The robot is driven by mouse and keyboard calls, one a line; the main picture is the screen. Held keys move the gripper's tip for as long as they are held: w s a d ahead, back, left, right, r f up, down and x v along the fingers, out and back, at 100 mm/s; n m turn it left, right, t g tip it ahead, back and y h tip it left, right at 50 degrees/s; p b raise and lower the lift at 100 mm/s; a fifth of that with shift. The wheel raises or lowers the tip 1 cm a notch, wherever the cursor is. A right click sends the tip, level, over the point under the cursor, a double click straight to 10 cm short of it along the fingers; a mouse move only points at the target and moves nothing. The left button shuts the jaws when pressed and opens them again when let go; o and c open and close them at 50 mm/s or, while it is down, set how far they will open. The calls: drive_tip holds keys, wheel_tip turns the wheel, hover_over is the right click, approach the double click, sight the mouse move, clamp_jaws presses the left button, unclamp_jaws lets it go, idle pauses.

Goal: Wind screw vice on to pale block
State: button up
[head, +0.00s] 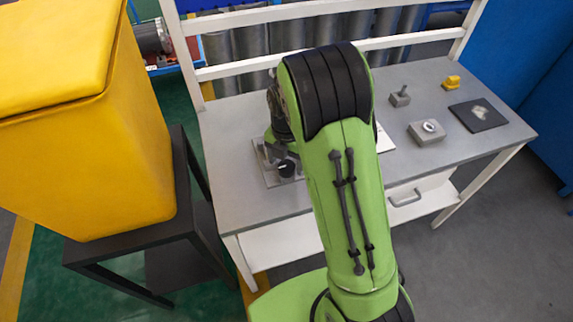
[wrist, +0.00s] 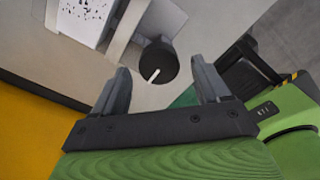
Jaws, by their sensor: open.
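The screw vice is low on the left part of the grey bench; its base plate (head: 268,178) shows beside my arm in the head view. Its round black knob (head: 287,168) has a white line, and the knob also shows in the wrist view (wrist: 158,64). The pale block (wrist: 88,18) is white with dark speckles, beside a grey jaw (wrist: 124,32) of the vice. My gripper (wrist: 160,72) is open. In the wrist view the knob appears ahead of and between its fingertips; contact is not visible. My arm hides part of the vice in the head view.
A grey block with a ring (head: 427,131), a small grey lever piece (head: 400,97), a yellow piece (head: 452,82) and a dark plate (head: 479,118) sit on the right of the bench (head: 235,125). A yellow bin (head: 90,130) stands left. A white rail (head: 330,10) runs behind.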

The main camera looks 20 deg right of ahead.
drive_tip(key=shift+f, duration=0.8)
drive_tip(key=shift+c, duration=0.4)
drive_tip(key=c, duration=1)
drive_tip(key=shift+o, duration=0.2)
